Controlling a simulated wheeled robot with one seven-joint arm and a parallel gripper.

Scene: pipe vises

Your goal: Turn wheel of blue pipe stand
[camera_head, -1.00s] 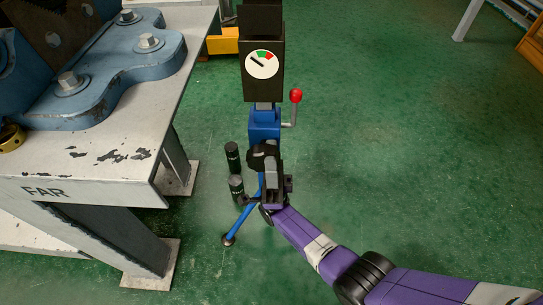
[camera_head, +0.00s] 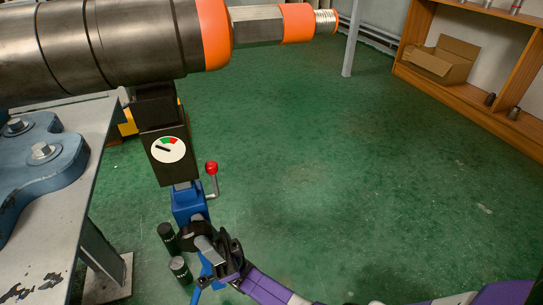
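The blue pipe stand (camera_head: 188,203) stands upright on the green floor, left of centre. A black block with a round dial (camera_head: 168,149) tops it, under the pipe. A crank with a red knob (camera_head: 211,168) sticks out at its right side. Two black cylindrical grips (camera_head: 179,269) show at the stand's lower left; they look like handles of the wheel, whose rim I cannot make out. My gripper (camera_head: 208,246), on the purple arm, is in front of the stand's lower body, right beside the grips. Its fingers overlap dark parts there, so contact and opening are unclear.
A large black pipe (camera_head: 120,40) with orange bands rests across the stand's top. A grey steel table (camera_head: 60,220) with blue clamp plates stands at left. A wooden shelf (camera_head: 470,85) with a cardboard box (camera_head: 440,62) is at back right. The floor between is clear.

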